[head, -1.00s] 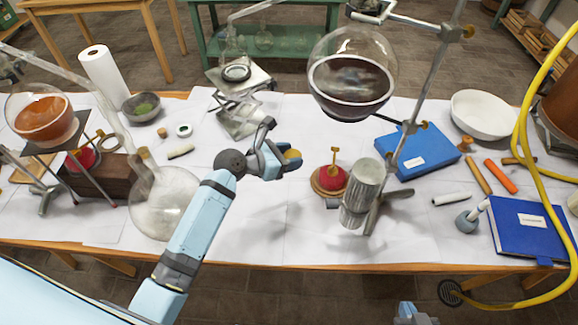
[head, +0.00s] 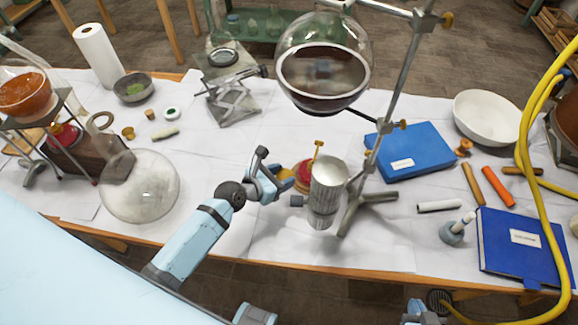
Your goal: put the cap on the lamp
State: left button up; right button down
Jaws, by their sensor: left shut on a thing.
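The lamp (head: 303,171) is a small red body with a thin brass stem on top, standing on the table near the middle of the head view. Its right side is hidden behind a grey metal cylinder. My left gripper (head: 272,176) is just left of the lamp in the picture. It is shut on a small brass-yellow piece that looks like the cap (head: 286,174), mostly hidden by the fingers. The cap is not on the brass stem. Whether the gripper touches the lamp I cannot tell.
The grey metal cylinder (head: 328,190) and the metal stand (head: 393,120) are close right of the lamp. A large round flask (head: 322,62) hangs above and behind it. A clear flask (head: 140,187) is at left. A blue book (head: 414,150) lies right of the stand.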

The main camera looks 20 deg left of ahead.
aim_at(310, 167)
pick_arm(q)
jog(key=shift+f, duration=0.15)
jog(key=shift+w+d, duration=0.1)
jog(key=shift+w, duration=0.15)
jog(key=shift+w+d+b, duration=0.25)
jog(key=shift+w+b, duration=0.1)
jog(key=shift+w, duration=0.2)
jog(key=shift+w+d+b, duration=0.1)
jog(key=shift+w+d, duration=0.4)
jog(key=shift+w, duration=0.5)
jog(key=shift+w+d+b, duration=0.15)
jog(key=shift+w+d, duration=0.3)
jog(key=shift+w, duration=0.6)
jog(key=shift+w+d+b, duration=0.1)
jog(key=shift+w+d, duration=0.4)
jog(key=shift+w, duration=0.5)
jog(key=shift+w+d, duration=0.25)
jog(key=shift+w, duration=0.3)
jog(key=shift+w+d, duration=0.25)
jog(key=shift+w, duration=0.25)
jog(key=shift+f+p, duration=0.1)
jog(key=shift+p, duration=0.5)
jog(key=shift+f, duration=0.6)
